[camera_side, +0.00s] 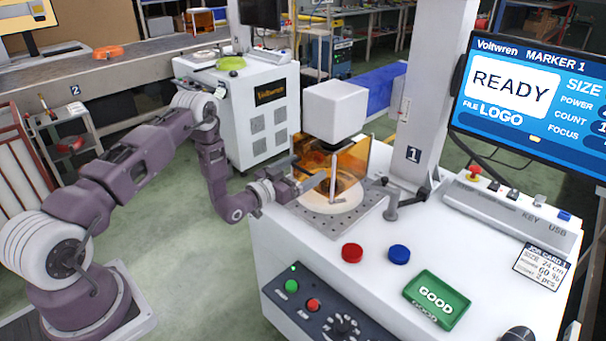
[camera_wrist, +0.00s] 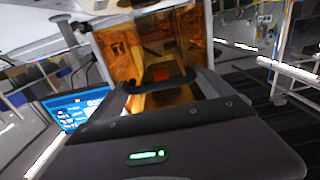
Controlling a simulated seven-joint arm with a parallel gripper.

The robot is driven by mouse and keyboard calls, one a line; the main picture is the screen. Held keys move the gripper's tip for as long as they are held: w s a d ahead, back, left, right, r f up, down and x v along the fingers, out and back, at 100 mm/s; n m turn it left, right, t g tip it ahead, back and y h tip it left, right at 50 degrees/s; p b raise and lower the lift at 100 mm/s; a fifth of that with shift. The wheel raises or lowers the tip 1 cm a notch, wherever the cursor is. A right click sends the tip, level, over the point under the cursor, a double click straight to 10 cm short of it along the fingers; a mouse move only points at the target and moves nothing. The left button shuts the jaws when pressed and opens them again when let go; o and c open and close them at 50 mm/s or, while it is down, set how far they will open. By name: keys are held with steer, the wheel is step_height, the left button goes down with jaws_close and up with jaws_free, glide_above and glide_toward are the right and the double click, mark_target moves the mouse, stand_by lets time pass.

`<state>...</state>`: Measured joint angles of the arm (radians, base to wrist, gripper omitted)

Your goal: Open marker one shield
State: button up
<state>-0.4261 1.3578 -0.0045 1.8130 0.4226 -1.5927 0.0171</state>
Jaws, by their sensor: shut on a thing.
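The marker one shield (camera_side: 357,152) is a see-through amber guard below the white marking head (camera_side: 336,108). It stands over the perforated plate (camera_side: 345,222), where a pale round disc (camera_side: 345,203) lies. My gripper (camera_side: 314,181) reaches in from the left at the front of the shield. In the wrist view the amber shield (camera_wrist: 120,50) fills the upper middle, and my gripper (camera_wrist: 160,88) is shut on its dark handle (camera_wrist: 155,87). How far the shield stands open is hard to tell.
The marker screen (camera_side: 530,85) reads READY at the right. A white post (camera_side: 425,120) stands right of the shield.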

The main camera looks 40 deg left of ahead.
steer(key=r, duration=1.1)
steer(key=shift+d+r, duration=0.2)
steer(key=shift+d, duration=0.05)
steer(key=o, duration=1.8)
steer(key=shift+s, duration=3.55)
